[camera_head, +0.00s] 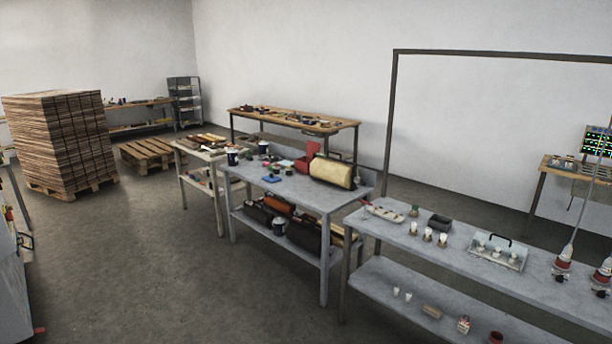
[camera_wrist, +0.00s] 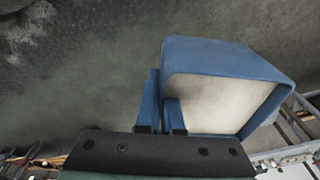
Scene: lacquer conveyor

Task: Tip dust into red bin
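In the wrist view a blue open-topped container (camera_wrist: 225,57) has a pale beige surface (camera_wrist: 215,105) inside, which could be dust or the bare bottom; I cannot tell which. My gripper (camera_wrist: 162,88) has two blue fingers, one on each side of the container's left wall, and appears shut on that wall. The container hangs over a dark grey floor. My gripper and the container do not show in the head view.
A stack of boards (camera_head: 58,140) stands at left. The floor (camera_head: 150,240) between is clear.

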